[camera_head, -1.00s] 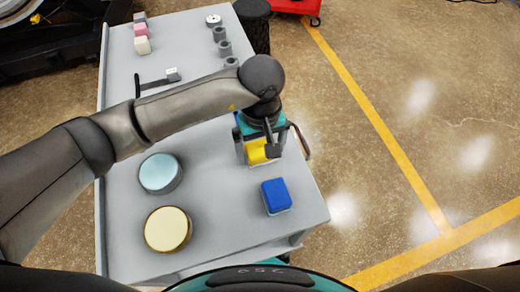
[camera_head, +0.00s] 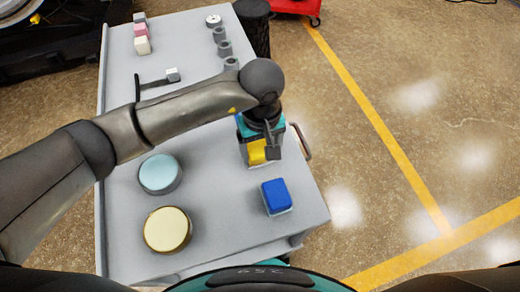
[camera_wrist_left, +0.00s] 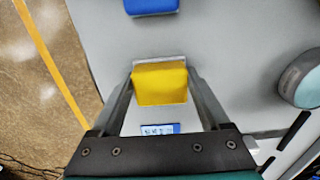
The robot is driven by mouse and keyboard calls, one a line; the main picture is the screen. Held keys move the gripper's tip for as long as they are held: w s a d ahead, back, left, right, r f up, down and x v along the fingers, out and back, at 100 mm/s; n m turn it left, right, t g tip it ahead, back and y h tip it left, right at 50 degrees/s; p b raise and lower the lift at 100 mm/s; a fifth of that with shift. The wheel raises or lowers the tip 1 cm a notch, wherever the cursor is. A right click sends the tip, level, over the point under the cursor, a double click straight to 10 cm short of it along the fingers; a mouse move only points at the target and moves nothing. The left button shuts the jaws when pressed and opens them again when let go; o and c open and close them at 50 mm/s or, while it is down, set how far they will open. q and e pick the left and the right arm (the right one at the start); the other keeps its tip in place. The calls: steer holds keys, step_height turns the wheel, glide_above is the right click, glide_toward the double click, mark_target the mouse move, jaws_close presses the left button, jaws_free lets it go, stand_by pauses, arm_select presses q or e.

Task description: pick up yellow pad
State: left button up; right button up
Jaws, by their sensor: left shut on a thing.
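The yellow pad (camera_head: 257,152) is on the grey cart top (camera_head: 215,215), near its right edge. My left gripper (camera_head: 259,157) reaches down over it from the left, with its fingers on both sides of the pad. In the left wrist view the yellow pad (camera_wrist_left: 160,83) sits between the two fingers of my left gripper (camera_wrist_left: 162,78), which is shut on it. The pad has a paler layer along its far edge. I cannot tell whether it is clear of the cart top. My right gripper is not in view.
A blue pad (camera_head: 276,196) lies close to the front right. A light blue round container (camera_head: 160,173) and a cream one (camera_head: 168,229) stand to the left. Several grey cylinders (camera_head: 224,48) and small blocks (camera_head: 142,45) are farther back. A handle (camera_head: 302,142) juts from the right edge.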

mark_target(261, 151)
arm_select(q)
step_height(261, 151, up, 20)
steer(key=p, duration=0.1)
stand_by(0.5)
steer(key=o, duration=0.7)
steer(key=c, duration=0.5)
